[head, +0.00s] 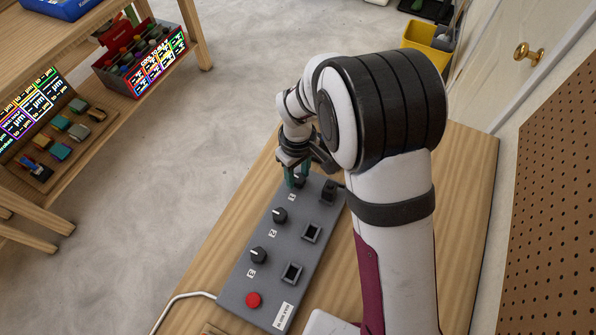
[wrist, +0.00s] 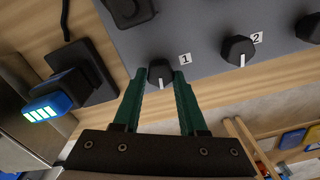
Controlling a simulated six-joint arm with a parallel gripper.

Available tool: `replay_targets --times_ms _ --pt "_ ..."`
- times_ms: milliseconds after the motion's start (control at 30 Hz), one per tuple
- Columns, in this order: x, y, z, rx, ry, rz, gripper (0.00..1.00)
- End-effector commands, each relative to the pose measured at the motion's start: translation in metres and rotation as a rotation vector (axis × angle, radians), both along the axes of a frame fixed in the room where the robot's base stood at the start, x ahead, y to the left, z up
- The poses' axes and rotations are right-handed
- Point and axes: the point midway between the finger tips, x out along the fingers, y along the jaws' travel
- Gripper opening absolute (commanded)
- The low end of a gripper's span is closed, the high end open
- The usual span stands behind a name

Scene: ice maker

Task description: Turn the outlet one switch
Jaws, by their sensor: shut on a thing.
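The outlet one switch is a small black knob (wrist: 160,73) with a white pointer line, beside the label "1" on a grey switch box (head: 262,232). In the wrist view its pointer faces down towards my gripper. My gripper (wrist: 160,78) has green fingers, one on each side of this knob, and is shut on it. In the head view my gripper (head: 297,173) is at the far end of the box, and its fingers partly hide the knob. The knob beside label "2" (head: 280,215) and the knob beside label "3" (head: 258,255) stand free.
A black plug (head: 328,190) sits beside knob one; two sockets (head: 311,232) (head: 291,272) are right of the other knobs. A red button (head: 253,300) is at the near end. The box lies on a wooden table (head: 222,245). My arm covers the table's right side.

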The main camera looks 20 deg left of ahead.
Motion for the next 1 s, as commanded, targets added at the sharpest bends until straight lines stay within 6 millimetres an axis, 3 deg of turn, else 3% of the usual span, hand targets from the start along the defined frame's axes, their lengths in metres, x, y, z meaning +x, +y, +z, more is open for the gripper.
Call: replay_targets --times_ms 400,967,1000 --pt "-0.0003 0.0003 0.0010 0.001 -0.001 0.176 0.00" --pt "-0.0004 0.0005 0.0009 0.001 -0.001 0.204 0.00" --pt "-0.0004 0.0005 0.0008 0.001 -0.001 0.204 0.45"
